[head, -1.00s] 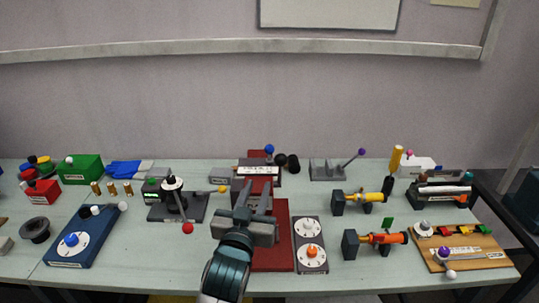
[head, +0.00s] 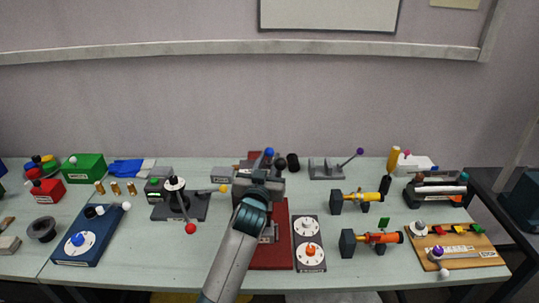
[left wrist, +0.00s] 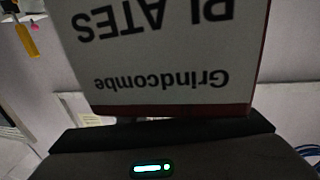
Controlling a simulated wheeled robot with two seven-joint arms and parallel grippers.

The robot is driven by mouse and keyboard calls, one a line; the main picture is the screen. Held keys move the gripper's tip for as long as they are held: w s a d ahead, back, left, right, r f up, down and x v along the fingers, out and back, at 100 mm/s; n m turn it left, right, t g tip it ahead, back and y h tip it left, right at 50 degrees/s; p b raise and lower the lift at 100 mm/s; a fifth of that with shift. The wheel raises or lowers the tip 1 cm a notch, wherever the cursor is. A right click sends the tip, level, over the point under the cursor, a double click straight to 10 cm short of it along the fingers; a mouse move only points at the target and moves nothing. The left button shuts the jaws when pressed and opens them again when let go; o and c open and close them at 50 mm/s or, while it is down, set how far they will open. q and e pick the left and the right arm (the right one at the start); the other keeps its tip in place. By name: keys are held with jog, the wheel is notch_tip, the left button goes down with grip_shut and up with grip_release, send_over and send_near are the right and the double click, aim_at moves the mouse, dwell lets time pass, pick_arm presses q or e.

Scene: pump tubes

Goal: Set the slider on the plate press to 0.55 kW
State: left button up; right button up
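The plate press has a long red base (head: 283,255). At its back a blue knob (head: 269,152) and a dark knob (head: 281,163) show just above my left gripper (head: 258,180). My left gripper points away over the base and covers the press's front label and scale. Its fingertips are hidden, so I cannot tell whether it touches a knob. In the left wrist view a white plate (left wrist: 160,50) reading "Grindcombe PLATES" appears upside down, very close to the gripper body. The slider's setting cannot be read. My right gripper is not in view.
A grey dial panel (head: 311,266) stands just right of the red base. A dark lever device (head: 192,207) with a red ball stands to its left. Orange (head: 384,238) and yellow (head: 360,196) pump-like devices are further right. A black cylinder (head: 293,161) stands behind.

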pick_arm(q)
jog(key=shift+w+d, duration=0.15)
jog(key=shift+w, duration=0.65)
jog(key=shift+c, duration=0.6)
grip_shut()
jog(key=shift+w+r, duration=0.1)
